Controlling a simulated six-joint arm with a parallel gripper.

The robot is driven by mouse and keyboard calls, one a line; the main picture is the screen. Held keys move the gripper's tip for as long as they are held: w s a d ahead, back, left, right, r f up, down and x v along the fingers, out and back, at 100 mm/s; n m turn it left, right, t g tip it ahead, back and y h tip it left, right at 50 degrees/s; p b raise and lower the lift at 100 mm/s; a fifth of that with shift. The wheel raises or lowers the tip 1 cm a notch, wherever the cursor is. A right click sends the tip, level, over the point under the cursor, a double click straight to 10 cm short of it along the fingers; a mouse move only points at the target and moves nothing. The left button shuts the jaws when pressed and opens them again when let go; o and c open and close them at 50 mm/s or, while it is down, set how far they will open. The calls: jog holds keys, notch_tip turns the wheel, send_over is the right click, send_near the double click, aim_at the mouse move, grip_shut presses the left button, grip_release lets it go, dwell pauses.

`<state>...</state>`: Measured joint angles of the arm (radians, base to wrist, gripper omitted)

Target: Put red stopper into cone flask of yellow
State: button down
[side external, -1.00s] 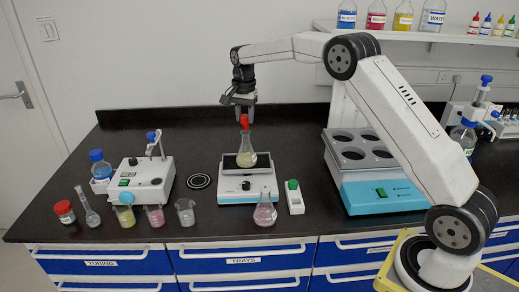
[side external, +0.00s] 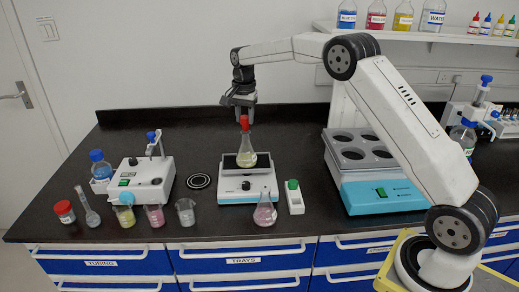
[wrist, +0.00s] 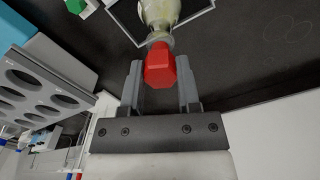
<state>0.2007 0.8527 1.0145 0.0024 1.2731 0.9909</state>
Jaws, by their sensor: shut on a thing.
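The red stopper (side external: 244,122) sits upright at the mouth of the cone flask of yellow liquid (side external: 246,157). The flask stands on the white scale (side external: 250,189). My gripper (side external: 243,109) points straight down over the flask and is shut on the upper part of the stopper. In the wrist view, the red stopper (wrist: 160,66) lies between the two grey fingers (wrist: 161,82), with the flask neck (wrist: 159,38) right beyond it. How deep the stopper sits in the neck is hard to tell.
A pink cone flask (side external: 265,211) stands in front of the scale, beside a green-stoppered white holder (side external: 294,197). A blue and grey bath (side external: 375,175) is to the right. A white stirrer device (side external: 139,182) and several beakers are to the left. The bench behind the scale is clear.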

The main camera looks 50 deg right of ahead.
jog(key=shift+f, duration=1.4)
dwell(1.4)
jog(key=shift+c, duration=1.2)
grip_release()
jog(key=shift+r, duration=3.9)
